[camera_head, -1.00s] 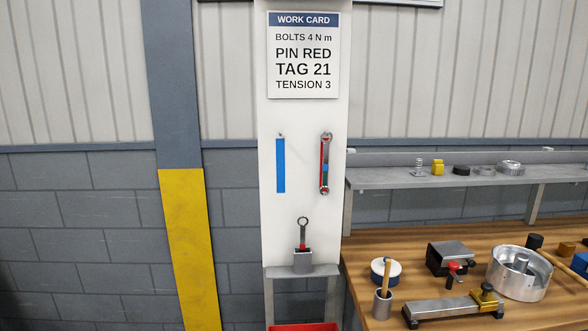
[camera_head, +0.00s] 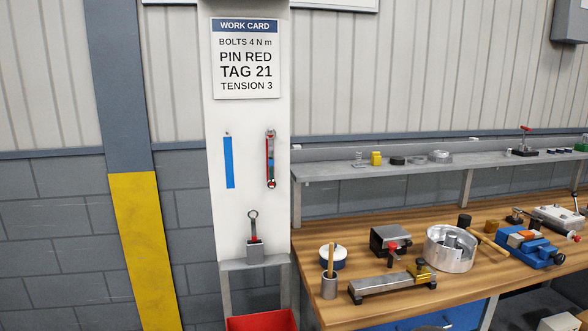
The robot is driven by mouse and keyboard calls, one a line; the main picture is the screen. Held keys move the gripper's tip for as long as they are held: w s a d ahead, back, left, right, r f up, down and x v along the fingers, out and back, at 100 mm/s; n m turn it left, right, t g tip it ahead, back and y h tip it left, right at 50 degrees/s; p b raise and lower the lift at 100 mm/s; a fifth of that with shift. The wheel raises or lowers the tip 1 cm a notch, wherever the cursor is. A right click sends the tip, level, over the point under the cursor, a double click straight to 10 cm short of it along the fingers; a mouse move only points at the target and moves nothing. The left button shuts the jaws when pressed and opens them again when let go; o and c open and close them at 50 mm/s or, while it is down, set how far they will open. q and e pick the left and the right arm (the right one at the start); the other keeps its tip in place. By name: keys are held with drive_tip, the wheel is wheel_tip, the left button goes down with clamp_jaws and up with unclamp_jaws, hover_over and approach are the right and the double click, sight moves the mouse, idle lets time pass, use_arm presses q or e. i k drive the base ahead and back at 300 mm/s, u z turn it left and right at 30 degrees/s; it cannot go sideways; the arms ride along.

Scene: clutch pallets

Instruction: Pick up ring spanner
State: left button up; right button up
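A ring spanner (camera_head: 253,222) with a red band low on its shaft stands upright, ring end up, in a small grey holder (camera_head: 255,249). The holder sits on a narrow grey shelf (camera_head: 237,264) at the foot of the white panel. The spanner's lower end is hidden inside the holder. Another long tool (camera_head: 271,160) with red and green parts hangs on the panel above it. Neither of my grippers shows in the head view.
A red bin (camera_head: 262,322) stands below the small shelf. To the right is a wooden bench (camera_head: 400,297) with a silver housing (camera_head: 450,250), a handled tool in a grey cup (camera_head: 329,288), a blue vise (camera_head: 530,249) and other parts. A raised shelf (camera_head: 330,172) runs behind it.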

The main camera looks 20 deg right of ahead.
sight(271, 160)
drive_tip(key=z, duration=0.15)
drive_tip(key=k, duration=0.3)
drive_tip(key=z, duration=0.55)
drive_tip(key=i, duration=0.8)
drive_tip(key=z, duration=0.1)
